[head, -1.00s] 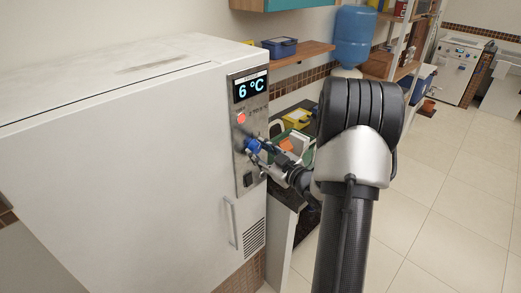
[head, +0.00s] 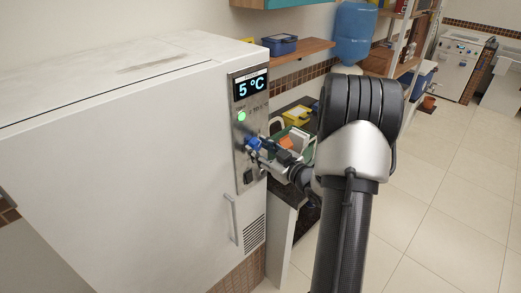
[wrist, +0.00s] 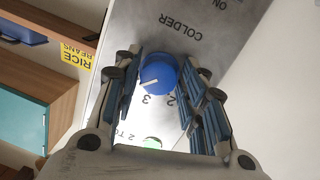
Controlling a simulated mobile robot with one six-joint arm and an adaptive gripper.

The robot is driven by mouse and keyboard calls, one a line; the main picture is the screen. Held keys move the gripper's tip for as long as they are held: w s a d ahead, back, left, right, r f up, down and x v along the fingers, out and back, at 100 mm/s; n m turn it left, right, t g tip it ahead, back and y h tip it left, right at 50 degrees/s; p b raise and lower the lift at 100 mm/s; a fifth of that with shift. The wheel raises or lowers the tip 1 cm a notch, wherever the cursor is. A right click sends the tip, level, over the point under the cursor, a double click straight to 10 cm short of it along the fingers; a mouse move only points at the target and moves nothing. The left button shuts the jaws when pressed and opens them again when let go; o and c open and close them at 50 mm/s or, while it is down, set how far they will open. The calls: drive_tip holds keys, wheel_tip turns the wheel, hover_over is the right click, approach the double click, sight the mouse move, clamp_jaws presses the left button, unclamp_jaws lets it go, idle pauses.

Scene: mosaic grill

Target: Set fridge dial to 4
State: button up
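The blue fridge dial (head: 252,143) sits on the metal control panel (head: 240,165) at the right side of the white fridge (head: 130,150). My gripper (head: 262,147) is at the dial. In the wrist view the dial (wrist: 158,72) lies between my two fingertips, and the blue pads seem to touch its sides. Its white mark points to the picture's lower left, near a printed 3. A 2 shows beside it; other numbers are hidden or cut off. The display (head: 250,85) reads 5 °C. The lamp (head: 241,116) below it is green.
A black switch (head: 248,177) is below the dial. A long handle (head: 231,218) stands out from the fridge door. A counter with a yellow box (head: 296,117) and other items is just right of the fridge. Open tiled floor (head: 440,210) lies to the right.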

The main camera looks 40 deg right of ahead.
drive_tip(key=o, duration=0.3)
drive_tip(key=s, duration=0.8)
drive_tip(key=s+r, duration=0.1)
drive_tip(key=s, duration=0.3)
drive_tip(key=shift+a, duration=0.1)
drive_tip(key=shift+w, duration=0.1)
idle(0.4)
